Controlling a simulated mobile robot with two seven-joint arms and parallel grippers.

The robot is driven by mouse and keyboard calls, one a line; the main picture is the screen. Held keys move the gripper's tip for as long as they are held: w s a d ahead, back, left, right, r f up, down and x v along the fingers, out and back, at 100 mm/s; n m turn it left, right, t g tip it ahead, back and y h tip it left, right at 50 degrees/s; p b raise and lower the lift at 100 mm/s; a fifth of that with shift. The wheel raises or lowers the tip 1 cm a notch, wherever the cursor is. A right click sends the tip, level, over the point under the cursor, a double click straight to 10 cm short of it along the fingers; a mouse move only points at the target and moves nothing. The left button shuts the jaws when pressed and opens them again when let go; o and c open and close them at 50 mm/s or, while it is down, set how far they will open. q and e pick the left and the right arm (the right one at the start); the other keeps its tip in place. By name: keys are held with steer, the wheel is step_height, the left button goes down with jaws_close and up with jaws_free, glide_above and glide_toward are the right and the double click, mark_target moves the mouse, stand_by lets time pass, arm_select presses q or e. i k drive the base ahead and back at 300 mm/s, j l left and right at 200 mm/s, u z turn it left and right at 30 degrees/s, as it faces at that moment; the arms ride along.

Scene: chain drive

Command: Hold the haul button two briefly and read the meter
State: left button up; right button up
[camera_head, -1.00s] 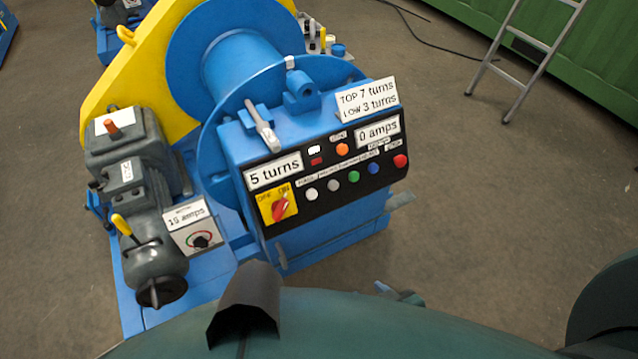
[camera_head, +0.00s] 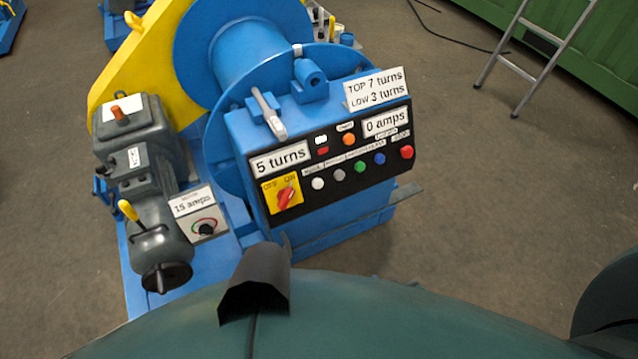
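The blue winch console (camera_head: 325,228) stands in the middle of the head view with a black sloping panel. A row of white (camera_head: 317,184), grey (camera_head: 339,174), green (camera_head: 360,167), blue (camera_head: 379,159) and red (camera_head: 407,152) buttons runs along it. Their labels are too small to read, so I cannot tell which is haul button two. Another display (camera_head: 280,158) reads "5 turns". The red switch (camera_head: 286,197) sits on a yellow OFF/ON plate; its pointer slants toward ON. Neither gripper is visible.
A card (camera_head: 376,89) reads "TOP 7 turns LOW 3 turns". A grey motor (camera_head: 160,240) stands left, beside a dial plate (camera_head: 203,222) marked "15 amps". The blue drum (camera_head: 245,45) is behind. A ladder (camera_head: 535,55) leans at the back right. Floor right of the console is clear.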

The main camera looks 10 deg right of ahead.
mark_target(317, 183)
steer(key=j+z, duration=0.2)
steer(key=j, duration=0.15)
steer(key=k+j+z, duration=0.25)
steer(key=j+z, duration=0.2)
steer(key=j, duration=0.3)
steer(key=i+j, duration=0.25)
steer(key=i, duration=0.15)
